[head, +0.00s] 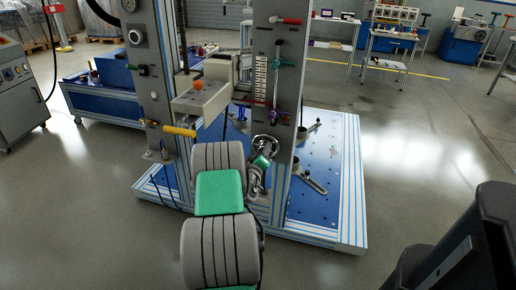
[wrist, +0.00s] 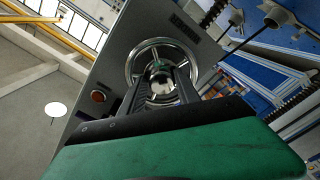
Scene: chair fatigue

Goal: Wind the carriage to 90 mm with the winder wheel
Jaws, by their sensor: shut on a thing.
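The winder wheel (head: 265,137) is a small bright metal handwheel low on the grey column of the test rig. In the wrist view the wheel (wrist: 160,41) faces me as a ring with a hub inside it. My gripper (head: 262,157) reaches the wheel. Its two dark fingers (wrist: 160,78) are shut at the wheel's middle; the exact contact is partly hidden by the fingers. A white scale with dark marks (head: 261,78) runs up the column above the wheel. A beige block with an orange knob (head: 205,96) juts out left of it, perhaps the carriage. The scale reading is too small to tell.
A yellow handle (head: 179,131) sticks out left of my arm. A red-handled lever (head: 288,20) and a teal handle (head: 283,63) are on the column. The blue perforated base plate (head: 325,170) extends right. An orange-red button (wrist: 98,96) is beside the wheel.

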